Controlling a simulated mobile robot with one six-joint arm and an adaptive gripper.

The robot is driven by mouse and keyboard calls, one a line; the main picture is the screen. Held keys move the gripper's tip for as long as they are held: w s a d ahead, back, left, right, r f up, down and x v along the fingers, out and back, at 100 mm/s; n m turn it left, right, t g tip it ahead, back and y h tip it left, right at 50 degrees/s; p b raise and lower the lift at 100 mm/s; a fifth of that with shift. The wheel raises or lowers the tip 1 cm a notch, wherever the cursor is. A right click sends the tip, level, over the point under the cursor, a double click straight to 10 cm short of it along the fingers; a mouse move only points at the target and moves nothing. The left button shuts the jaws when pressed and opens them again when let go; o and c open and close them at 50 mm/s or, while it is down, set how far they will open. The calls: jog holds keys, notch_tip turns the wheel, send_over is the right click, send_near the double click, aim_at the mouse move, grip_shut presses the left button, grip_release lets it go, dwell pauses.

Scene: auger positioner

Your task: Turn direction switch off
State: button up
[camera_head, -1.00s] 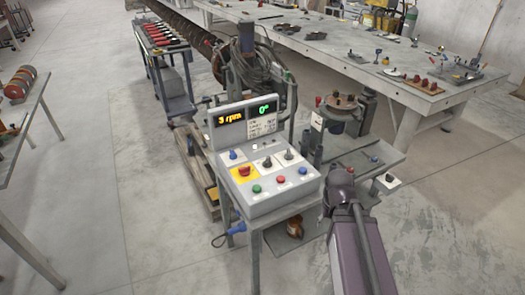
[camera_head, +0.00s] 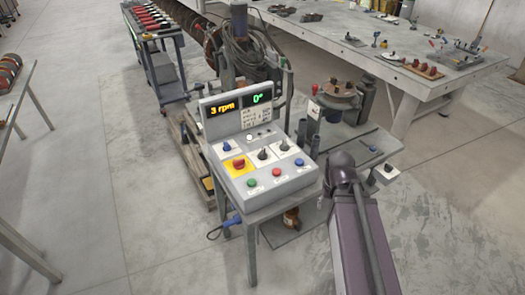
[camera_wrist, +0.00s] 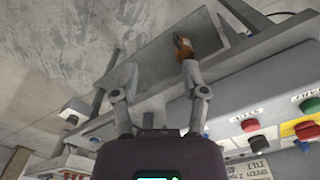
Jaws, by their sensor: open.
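The grey control box (camera_head: 239,190) stands at the centre of the head view. It carries two black knobs, a left one (camera_head: 262,154) and a right one (camera_head: 284,145), on white plates. Their labels are too small to read, so I cannot tell which is the direction switch. The wrist view shows the box upside down at the right, with one black knob (camera_wrist: 257,141) behind a red button (camera_wrist: 250,125). My gripper (camera_wrist: 158,75) is open and empty, its fingers apart, left of the box's buttons. My arm hides it in the head view.
The box also bears a red button on a yellow plate (camera_head: 238,164), a blue knob (camera_head: 226,147) and green, red and blue front buttons. Another black knob (camera_head: 388,168) sits on a white box at the right. A long workbench (camera_head: 330,45) stands behind.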

jog(key=w+a+r+m+p, duration=0.1)
jog(key=w+a+r+p, duration=0.35)
jog(key=w, duration=0.35)
jog(key=w+a+r+p, duration=0.3)
jog(key=w+a, duration=0.2)
jog(key=w, duration=0.2)
notch_tip(320, 180, up, 5)
jog(key=m+p, duration=0.1)
jog(key=p, duration=0.4)
send_over(263, 151)
jog(key=shift+w+a+r, duration=0.1)
jog(key=shift+w, duration=0.05)
notch_tip(263, 151, down, 14)
jog(key=b, duration=1.4)
jog(key=shift+r, duration=0.1)
